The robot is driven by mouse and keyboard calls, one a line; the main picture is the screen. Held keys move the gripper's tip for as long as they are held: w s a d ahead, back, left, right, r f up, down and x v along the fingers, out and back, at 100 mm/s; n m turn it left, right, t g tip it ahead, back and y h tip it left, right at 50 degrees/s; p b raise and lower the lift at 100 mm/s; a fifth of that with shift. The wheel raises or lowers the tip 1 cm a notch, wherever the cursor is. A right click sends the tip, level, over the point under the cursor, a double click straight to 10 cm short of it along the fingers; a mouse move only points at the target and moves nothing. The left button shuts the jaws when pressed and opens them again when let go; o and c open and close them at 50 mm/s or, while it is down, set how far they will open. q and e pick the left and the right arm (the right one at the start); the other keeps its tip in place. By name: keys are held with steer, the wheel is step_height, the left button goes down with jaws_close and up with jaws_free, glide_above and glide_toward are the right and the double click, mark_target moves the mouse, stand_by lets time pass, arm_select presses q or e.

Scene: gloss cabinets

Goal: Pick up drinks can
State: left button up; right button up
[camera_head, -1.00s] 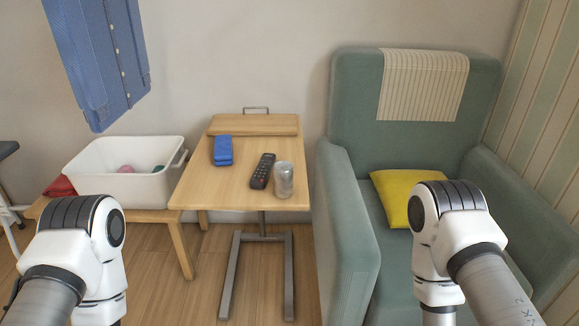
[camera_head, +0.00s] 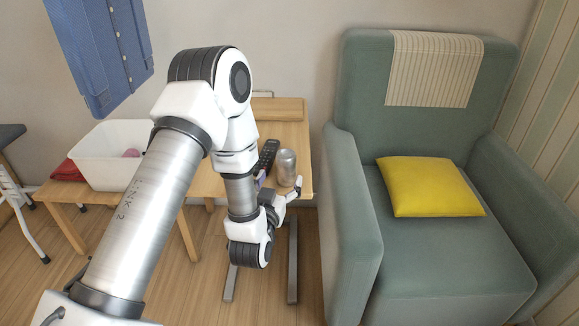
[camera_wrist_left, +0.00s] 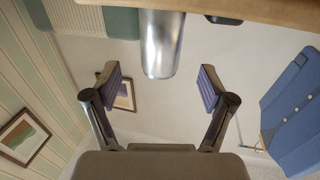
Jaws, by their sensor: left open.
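The silver drinks can (camera_head: 286,167) stands upright near the front right edge of the small wooden table (camera_head: 285,115). In the left wrist view, which looks upside down, the can (camera_wrist_left: 162,42) hangs from the top, between and beyond the finger pads. My left gripper (camera_head: 292,190) is open and empty, just in front of the can at the table's edge. Its two spread fingers (camera_wrist_left: 160,78) show in the left wrist view, apart from the can. My right gripper is out of view.
A black remote (camera_head: 268,156) lies just left of the can. A green armchair (camera_head: 352,220) with a yellow cushion (camera_head: 430,187) stands close at the right. A white bin (camera_head: 100,165) sits on a low table at the left. My left arm covers part of the wooden table.

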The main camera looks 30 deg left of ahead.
mark_target(284, 169)
arm_select(q)
steer(key=x, duration=0.6)
steer(key=shift+w+a+r, duration=0.1)
steer(key=shift+w+a, duration=0.05)
steer(key=shift+w, duration=0.15)
steer(key=c, duration=0.9)
